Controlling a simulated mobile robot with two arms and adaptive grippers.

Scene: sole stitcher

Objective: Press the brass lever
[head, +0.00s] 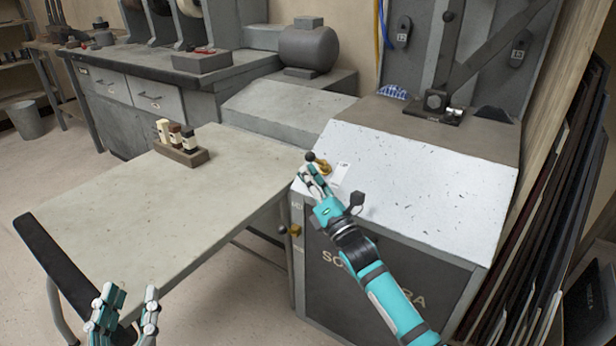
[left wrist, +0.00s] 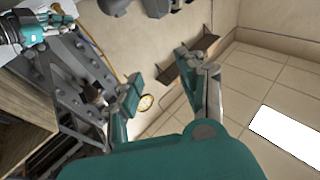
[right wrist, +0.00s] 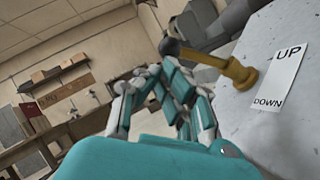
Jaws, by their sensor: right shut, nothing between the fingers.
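The brass lever (right wrist: 225,65) sticks out from the pale speckled panel of the machine and ends in a dark ball knob. In the head view the lever (head: 323,167) is at the panel's left edge, partly hidden by my right gripper. A white label (right wrist: 282,75) beside it reads UP at one end and DOWN at the other. My right gripper (head: 308,172) is shut and empty, with its fingertips close to the knob; I cannot tell whether they touch. My left gripper (head: 124,296) is open and empty at the lower left, far from the lever.
A grey table (head: 130,205) on the left bears a small block holder (head: 182,155) with several pieces. The machine's sloping panel (head: 420,190) is mostly clear. Long dark sheets (head: 560,200) stand in a rack at the right. A small brass knob (head: 295,230) is on the machine's front.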

